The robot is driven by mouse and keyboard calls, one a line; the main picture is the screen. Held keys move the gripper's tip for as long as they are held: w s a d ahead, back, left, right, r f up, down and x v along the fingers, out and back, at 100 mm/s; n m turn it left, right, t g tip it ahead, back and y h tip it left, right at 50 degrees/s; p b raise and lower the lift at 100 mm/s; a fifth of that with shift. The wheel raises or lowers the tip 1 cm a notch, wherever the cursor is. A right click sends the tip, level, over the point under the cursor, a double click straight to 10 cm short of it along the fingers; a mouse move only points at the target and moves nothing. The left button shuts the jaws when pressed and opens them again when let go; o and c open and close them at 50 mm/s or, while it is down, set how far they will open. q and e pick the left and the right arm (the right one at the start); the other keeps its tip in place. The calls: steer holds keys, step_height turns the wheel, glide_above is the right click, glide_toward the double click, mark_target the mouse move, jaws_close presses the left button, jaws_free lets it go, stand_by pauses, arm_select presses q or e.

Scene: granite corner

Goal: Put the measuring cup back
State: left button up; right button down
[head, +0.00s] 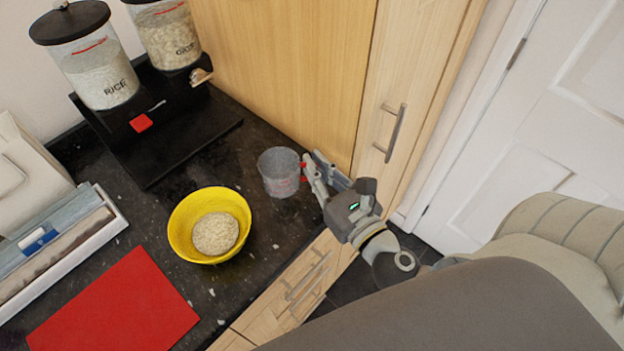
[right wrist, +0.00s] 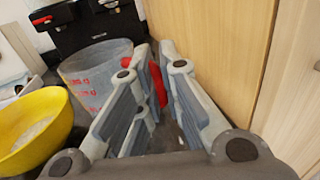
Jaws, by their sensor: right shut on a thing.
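The clear measuring cup (head: 279,172) with red marks stands on the dark counter, or just over it, beside the wooden cabinet in the head view. My right gripper (head: 310,174) is at the cup's right side, shut on its red handle. In the right wrist view the cup (right wrist: 92,72) is left of the fingers, and the red handle (right wrist: 158,84) sits between the finger pads of the gripper (right wrist: 150,85). The cup looks upright and empty. I cannot tell whether its base touches the counter. My left gripper is not in view.
A yellow bowl (head: 178,225) holding grain stands left of the cup. A black dispenser stand (head: 165,130) with rice (head: 101,82) and oats (head: 172,38) containers is at the back left. A red mat (head: 115,308) and a white tray (head: 62,262) lie at left. The cabinet (head: 300,75) closes off the back.

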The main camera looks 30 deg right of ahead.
steer(key=shift+w+f, duration=0.85)
steer(key=shift+f, duration=0.15)
steer(key=shift+w+f+b, duration=0.2)
steer(key=shift+f+b, duration=0.8)
steer(key=shift+f, duration=0.8)
steer(key=shift+f, duration=0.15)
steer(key=c, duration=1.6)
jaws_free()
